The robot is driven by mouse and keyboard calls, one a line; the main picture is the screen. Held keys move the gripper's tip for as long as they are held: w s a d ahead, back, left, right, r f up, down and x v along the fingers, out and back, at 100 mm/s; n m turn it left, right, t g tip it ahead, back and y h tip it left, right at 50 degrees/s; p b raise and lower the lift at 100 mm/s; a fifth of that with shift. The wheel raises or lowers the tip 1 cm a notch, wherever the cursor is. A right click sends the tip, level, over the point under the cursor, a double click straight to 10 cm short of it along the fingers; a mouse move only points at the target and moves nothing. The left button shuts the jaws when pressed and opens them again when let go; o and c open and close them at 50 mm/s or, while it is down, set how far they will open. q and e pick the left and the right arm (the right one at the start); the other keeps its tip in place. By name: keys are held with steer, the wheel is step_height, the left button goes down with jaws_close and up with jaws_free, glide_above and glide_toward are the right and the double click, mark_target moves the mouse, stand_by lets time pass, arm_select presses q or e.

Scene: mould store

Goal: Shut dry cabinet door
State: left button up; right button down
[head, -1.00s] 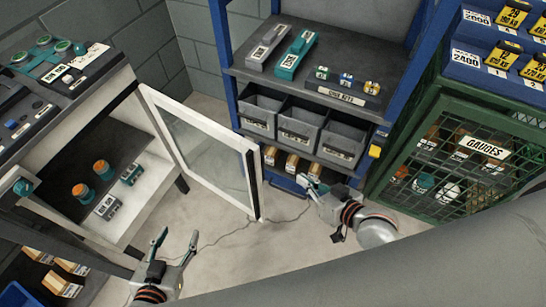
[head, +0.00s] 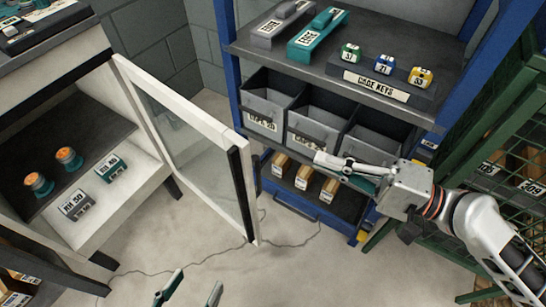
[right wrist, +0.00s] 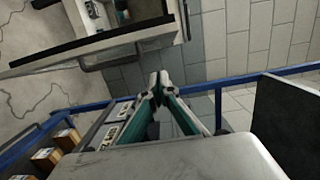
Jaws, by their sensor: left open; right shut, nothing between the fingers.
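The dry cabinet (head: 50,108) stands at the left with its door (head: 183,106) wide open. The door has a white frame, a glass pane and a dark strip along its free edge. In the right wrist view the door (right wrist: 100,47) shows at upper left. My right gripper (head: 317,158) is shut and empty, right of the door's free edge and apart from it, in front of the grey bins. Its fingertips meet in the right wrist view (right wrist: 158,80). My left gripper (head: 197,281) is open and empty at the bottom edge, below the door; only its fingers show.
Inside the cabinet are two orange-topped pieces (head: 53,170) and two labelled blocks (head: 94,187). A blue rack (head: 228,60) with grey bins (head: 265,105) stands behind my right gripper. A green mesh cage (head: 466,130) is at the right. Floor (head: 215,265) below the door is clear except for a cable.

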arm_select(q)
steer(key=shift+s+a+f+m+g+p, duration=0.35)
steer(key=shift+a+f+p, duration=0.3)
steer(key=shift+p, duration=0.45)
arm_select(e)
steer(key=w+a, duration=0.2)
steer(key=a, duration=0.9)
steer(key=shift+a, duration=0.15)
steer(key=shift+r, duration=0.1)
arm_select(q)
steer(key=shift+s+a, duration=0.1)
arm_select(e)
steer(key=shift+s, duration=0.1)
